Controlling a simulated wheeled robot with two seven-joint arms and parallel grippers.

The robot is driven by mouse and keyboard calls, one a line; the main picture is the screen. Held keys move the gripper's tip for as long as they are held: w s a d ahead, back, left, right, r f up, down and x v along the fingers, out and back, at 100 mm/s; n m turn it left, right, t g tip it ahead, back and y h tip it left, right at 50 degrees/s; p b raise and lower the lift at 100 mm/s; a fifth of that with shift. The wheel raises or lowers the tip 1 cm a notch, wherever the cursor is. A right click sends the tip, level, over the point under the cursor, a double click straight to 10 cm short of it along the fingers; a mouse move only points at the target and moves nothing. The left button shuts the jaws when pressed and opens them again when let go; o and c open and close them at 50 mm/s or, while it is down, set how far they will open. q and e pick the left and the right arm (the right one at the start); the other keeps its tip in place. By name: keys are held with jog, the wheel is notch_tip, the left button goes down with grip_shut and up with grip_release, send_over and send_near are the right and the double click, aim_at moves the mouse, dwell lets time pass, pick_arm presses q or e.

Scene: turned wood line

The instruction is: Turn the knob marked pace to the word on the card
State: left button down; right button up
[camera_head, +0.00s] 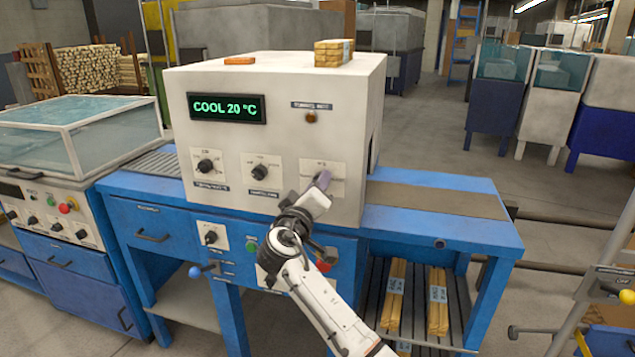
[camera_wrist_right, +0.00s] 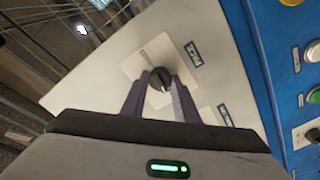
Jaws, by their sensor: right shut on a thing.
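The knob marked pace (camera_wrist_right: 160,79) is black and round with a pale pointer line, on a pale plate (camera_wrist_right: 147,52). Its dark label (camera_wrist_right: 194,53) appears to read PACE in the right wrist view. My right gripper (camera_wrist_right: 159,90) has its two purple fingers on either side of the knob, shut on it. In the head view my right gripper (camera_head: 322,181) is at the rightmost plate (camera_head: 334,169) on the white machine's front and hides the knob there. The words around the knob are too small to read. I cannot make out a card. My left gripper is not in view.
The white machine (camera_head: 350,100) stands on a blue bench (camera_head: 480,235). Its display (camera_head: 227,107) reads COOL 20 °C. Two other knobs, left (camera_head: 205,166) and middle (camera_head: 260,172), sit beside my gripper. A lower knob (camera_head: 211,237) and blue-balled lever (camera_head: 196,271) are below.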

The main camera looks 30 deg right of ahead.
jog(key=shift+n, duration=0.5)
jog(key=o, duration=1.1)
jog(key=shift+c, duration=0.2)
jog(key=shift+a, duration=0.1)
jog(key=b+v, duration=0.1)
jog(key=v, duration=0.9)
jog(key=shift+s, duration=0.15)
